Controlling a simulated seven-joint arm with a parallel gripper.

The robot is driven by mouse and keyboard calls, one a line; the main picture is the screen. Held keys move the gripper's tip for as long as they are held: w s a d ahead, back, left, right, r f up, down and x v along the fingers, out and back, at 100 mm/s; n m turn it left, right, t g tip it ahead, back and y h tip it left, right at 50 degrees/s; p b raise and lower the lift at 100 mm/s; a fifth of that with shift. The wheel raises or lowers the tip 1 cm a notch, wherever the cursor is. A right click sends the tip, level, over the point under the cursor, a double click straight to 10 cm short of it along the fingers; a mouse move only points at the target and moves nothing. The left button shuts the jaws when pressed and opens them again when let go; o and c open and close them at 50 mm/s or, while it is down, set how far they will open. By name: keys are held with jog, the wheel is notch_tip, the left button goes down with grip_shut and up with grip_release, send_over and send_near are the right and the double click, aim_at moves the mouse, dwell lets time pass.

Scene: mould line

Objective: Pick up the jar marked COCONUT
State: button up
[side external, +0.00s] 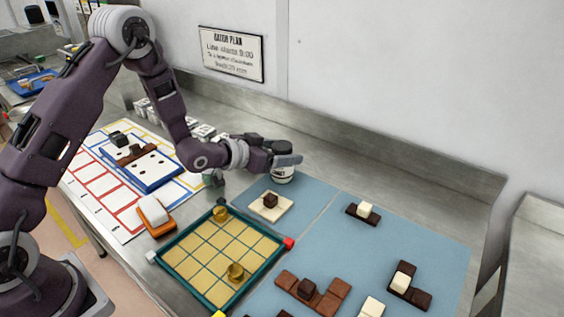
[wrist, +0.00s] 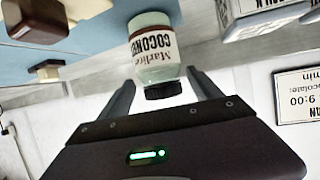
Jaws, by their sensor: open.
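The jar marked COCONUT (wrist: 154,50) has a pale green body, a white label and a black lid. It appears upside down in the wrist view, with the lid toward my gripper. In the side external view the jar (side external: 283,176) stands at the back edge of the blue mat, partly hidden by my gripper (side external: 284,160). In the wrist view my gripper (wrist: 160,80) is open, with one finger on each side of the jar's lid end. I cannot tell whether either finger touches it.
A teal-rimmed tray (side external: 180,242) with a yellow grid lies in front. Brown and white pieces sit on the blue mat (side external: 370,245), including a cream slab (side external: 272,207) near the jar. White labelled boxes (side external: 202,131) stand behind my arm. A wall rises behind the bench.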

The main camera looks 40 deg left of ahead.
jog(key=x, duration=0.3)
jog(key=shift+w+a, duration=0.1)
jog(key=shift+w, duration=0.25)
grip_shut()
